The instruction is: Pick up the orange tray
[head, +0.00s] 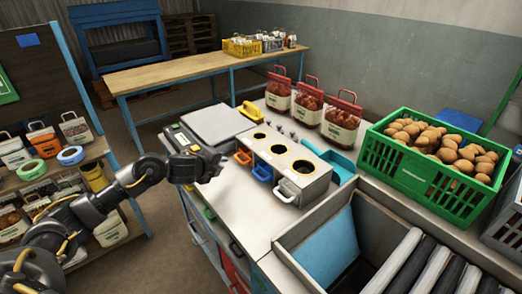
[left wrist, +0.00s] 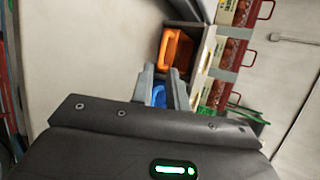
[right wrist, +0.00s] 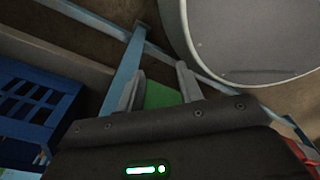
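The orange tray (head: 243,157) sits at the left end of the grey sorting box (head: 285,160), its orange handle facing the front. It also shows in the left wrist view (left wrist: 177,52), just beyond my fingertips. A blue tray (head: 262,172) and a white tray (head: 287,190) sit beside it in the same box. My left gripper (head: 218,166) is open and empty, a little left of the orange handle and apart from it. In the left wrist view, part of the blue handle (left wrist: 158,95) shows between its fingers. My right gripper (right wrist: 160,82) is open and empty, away from the bench.
A scale (head: 215,124) stands behind my left gripper. Several red-handled sacks (head: 308,102) stand along the bench's back. A green crate of potatoes (head: 430,170) is at the right. A roller conveyor (head: 430,270) lies in front of it. The bench front left is clear.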

